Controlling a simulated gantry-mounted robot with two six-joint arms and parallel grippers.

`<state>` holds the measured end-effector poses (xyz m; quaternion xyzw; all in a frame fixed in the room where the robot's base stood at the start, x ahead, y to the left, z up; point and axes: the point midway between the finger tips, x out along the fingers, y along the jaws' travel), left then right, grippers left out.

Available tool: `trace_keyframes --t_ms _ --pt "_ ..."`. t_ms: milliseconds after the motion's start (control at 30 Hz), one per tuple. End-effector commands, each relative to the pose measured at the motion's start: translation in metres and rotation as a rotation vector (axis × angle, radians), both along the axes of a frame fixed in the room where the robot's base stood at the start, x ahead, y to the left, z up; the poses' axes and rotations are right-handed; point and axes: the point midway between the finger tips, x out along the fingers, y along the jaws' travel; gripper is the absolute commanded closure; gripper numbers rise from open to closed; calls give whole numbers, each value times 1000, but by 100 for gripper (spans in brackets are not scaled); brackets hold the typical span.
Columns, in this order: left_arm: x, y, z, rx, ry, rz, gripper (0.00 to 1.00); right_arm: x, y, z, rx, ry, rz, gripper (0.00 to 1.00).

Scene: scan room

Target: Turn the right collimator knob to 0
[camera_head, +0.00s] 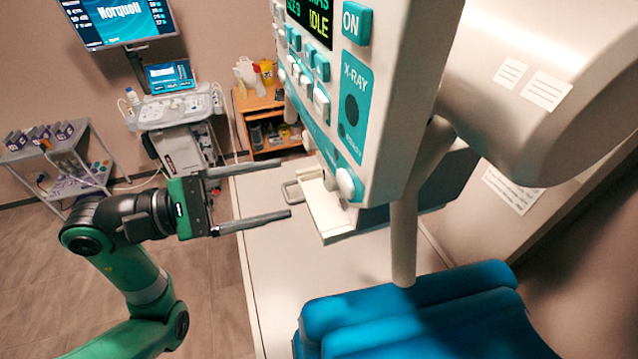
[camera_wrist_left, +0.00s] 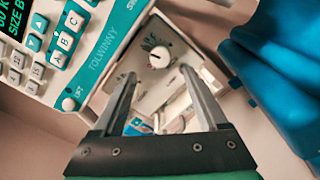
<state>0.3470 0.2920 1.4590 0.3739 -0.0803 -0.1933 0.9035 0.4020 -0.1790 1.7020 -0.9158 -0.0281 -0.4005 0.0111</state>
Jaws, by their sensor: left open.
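A round white collimator knob (camera_wrist_left: 158,57) with dark dial marks around it sits on the pale collimator face (camera_wrist_left: 150,88) in the left wrist view. Its setting is too small to read. My left gripper (camera_head: 285,187) is open and empty in the head view, its two fingers pointing right toward the collimator housing (camera_head: 340,215) under the control panel. In the left wrist view the open fingers (camera_wrist_left: 160,72) frame the knob, which appears beyond their tips and apart from them. My right gripper is not in view.
The control panel (camera_head: 352,55) with buttons and a round white knob (camera_head: 348,184) overhangs the collimator. A vertical post (camera_head: 404,235) and a blue padded seat (camera_head: 420,315) are at the right. A white table top (camera_head: 275,270) lies below. Carts stand at the back left.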

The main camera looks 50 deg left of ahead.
Motion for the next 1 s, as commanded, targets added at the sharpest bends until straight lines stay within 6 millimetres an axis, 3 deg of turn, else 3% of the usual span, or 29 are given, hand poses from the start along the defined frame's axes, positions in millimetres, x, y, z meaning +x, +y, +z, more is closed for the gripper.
trace_keyframes --t_ms 100,300,700,1000 --pt "26 -14 2 -4 3 -10 25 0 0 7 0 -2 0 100" --pt "60 -28 2 -3 2 -5 25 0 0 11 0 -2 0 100" --pt "71 -32 1 -2 1 -1 25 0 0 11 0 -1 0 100" --pt "71 -32 1 -2 1 -1 79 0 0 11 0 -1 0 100"
